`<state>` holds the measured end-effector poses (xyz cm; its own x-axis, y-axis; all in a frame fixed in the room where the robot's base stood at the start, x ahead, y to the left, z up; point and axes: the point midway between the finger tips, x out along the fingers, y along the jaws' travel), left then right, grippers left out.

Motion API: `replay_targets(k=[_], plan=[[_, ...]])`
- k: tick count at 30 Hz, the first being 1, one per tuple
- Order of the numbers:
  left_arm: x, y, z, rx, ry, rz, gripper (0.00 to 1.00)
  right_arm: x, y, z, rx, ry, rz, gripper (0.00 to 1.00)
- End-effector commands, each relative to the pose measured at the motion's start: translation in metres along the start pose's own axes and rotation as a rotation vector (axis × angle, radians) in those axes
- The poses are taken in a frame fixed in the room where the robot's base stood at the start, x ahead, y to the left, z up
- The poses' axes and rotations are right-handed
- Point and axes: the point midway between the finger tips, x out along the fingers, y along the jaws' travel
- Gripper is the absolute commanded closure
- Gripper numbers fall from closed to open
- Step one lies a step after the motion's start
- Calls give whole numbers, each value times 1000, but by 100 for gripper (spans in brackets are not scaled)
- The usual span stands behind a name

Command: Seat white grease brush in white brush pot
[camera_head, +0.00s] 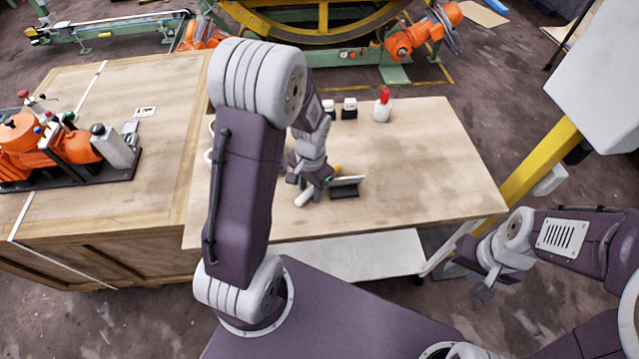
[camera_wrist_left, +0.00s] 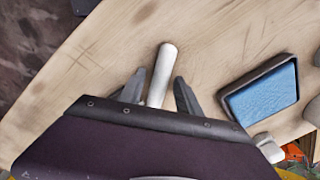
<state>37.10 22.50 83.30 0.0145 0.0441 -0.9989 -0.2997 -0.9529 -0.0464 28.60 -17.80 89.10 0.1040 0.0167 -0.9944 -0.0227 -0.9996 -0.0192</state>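A white cylinder that looks like the grease brush's handle (camera_head: 305,197) lies on the wooden table by my left gripper (camera_head: 312,183). In the left wrist view the white handle (camera_wrist_left: 163,72) shows between the two fingers of my left gripper (camera_wrist_left: 160,84). The fingers are apart, with a gap on each side of the handle. The brush's other end is hidden by the gripper. A white rounded object (camera_head: 208,157), partly hidden behind my left arm at the table's left, may be the brush pot; I cannot tell. My right gripper (camera_head: 484,291) hangs off the table's right side, its finger gap unclear.
A dark tray (camera_head: 345,192) is right of the left gripper; a blue pad (camera_wrist_left: 262,95) shows in the wrist view. Two dark-and-white jars (camera_head: 349,108) and a red-capped bottle (camera_head: 382,106) stand behind. The table's right half (camera_head: 430,165) is clear. A wooden crate (camera_head: 100,225) adjoins left.

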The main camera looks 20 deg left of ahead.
Motion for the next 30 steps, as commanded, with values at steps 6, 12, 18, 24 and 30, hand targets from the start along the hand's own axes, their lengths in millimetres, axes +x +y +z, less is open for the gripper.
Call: replay_targets(k=[6,12,18,24,30], plan=[[0,0,0,0,0,0,100,0,0,0,0,0,0,64],[-1,0,0,0,1,0,100,0,0,0,0,0,0,64],[-19,-1,-1,0,3,-1,100,-5,0,0,0,0,0,64],[-52,-20,-2,-8,4,-2,100,-12,0,-1,0,0,0,64],[-78,-70,-4,-6,4,-3,100,-18,0,-2,0,0,0,64]])
